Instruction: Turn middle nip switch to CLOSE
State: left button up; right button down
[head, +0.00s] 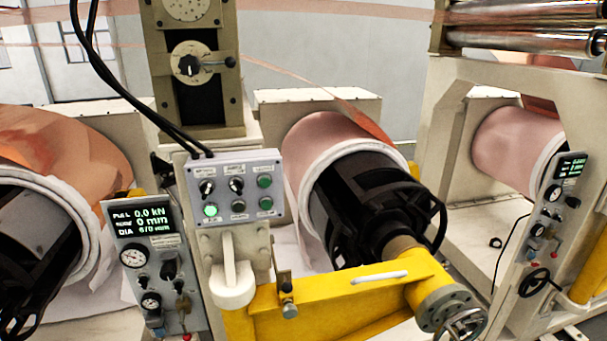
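A grey control box (235,190) is mounted on the machine column left of centre. Its top row has a left black rotary switch (207,187), a middle black rotary switch (236,185) and a green button (264,181). Its bottom row has a lit green button (211,210), a dark grey button (238,206) and another green button (266,203). The labels are too small to read, so I cannot tell which switch is marked nip or which position is CLOSE. Neither of my grippers shows in the head view.
A gauge panel (155,260) with a lit display stands lower left of the box. A yellow arm (330,305) with a handwheel (463,325) juts out below right. Copper rolls (65,140) stand behind. Black cables (135,95) run down to the box top.

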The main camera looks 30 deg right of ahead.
aim_at(206, 188)
jog(key=k+l, duration=0.1)
jog(key=l, duration=1.25)
